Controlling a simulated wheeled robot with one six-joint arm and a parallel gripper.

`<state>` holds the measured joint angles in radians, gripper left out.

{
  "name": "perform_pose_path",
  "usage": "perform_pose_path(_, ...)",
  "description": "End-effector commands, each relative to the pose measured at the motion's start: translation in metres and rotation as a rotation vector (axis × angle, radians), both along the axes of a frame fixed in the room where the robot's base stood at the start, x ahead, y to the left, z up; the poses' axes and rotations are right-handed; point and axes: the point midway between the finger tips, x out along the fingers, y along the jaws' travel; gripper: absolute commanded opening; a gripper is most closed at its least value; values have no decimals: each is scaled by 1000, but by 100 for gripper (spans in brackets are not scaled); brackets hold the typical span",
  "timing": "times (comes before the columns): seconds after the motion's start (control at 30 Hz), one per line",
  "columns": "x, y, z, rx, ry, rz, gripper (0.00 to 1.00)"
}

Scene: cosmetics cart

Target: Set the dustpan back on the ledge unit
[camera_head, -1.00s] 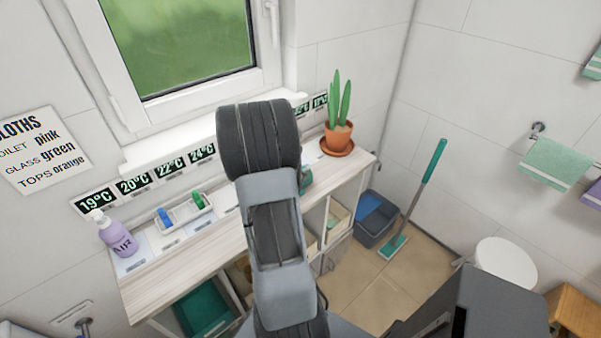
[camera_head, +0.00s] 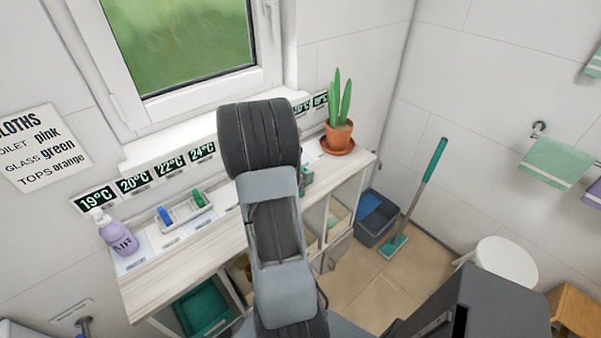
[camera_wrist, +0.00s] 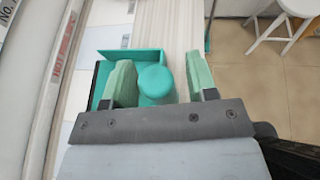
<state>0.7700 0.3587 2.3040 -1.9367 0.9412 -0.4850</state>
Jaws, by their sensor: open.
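The teal dustpan (camera_wrist: 133,58) is in the wrist view, over the pale wood top of the ledge unit (camera_wrist: 180,32). Its rounded handle end (camera_wrist: 155,84) stands between the two green fingers of my gripper (camera_wrist: 160,80). The fingers are open, with a gap visible at least on the right of the handle. The dustpan appears to rest on the top, but its underside is hidden. In the head view the ledge unit (camera_head: 165,278) runs below the window, and my arm hides most of the dustpan area; only a small green patch shows beside it.
A lilac bottle (camera_head: 118,236), a small tray (camera_head: 186,212) and a potted plant (camera_head: 338,134) stand on the ledge unit. A grey bin (camera_head: 374,232), a teal-handled mop (camera_head: 424,188) and a white stool (camera_head: 504,262) stand right of it. Floor between is clear.

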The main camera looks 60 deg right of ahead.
Motion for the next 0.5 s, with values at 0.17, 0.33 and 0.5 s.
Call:
perform_pose_path(0.17, 1, 2, 6, 0, 0, 1, 52)
perform_pose_path(0.33, 6, 29, 16, -1, -2, 6, 52)
perform_pose_path(0.5, 11, 60, 29, -2, -3, 5, 52)
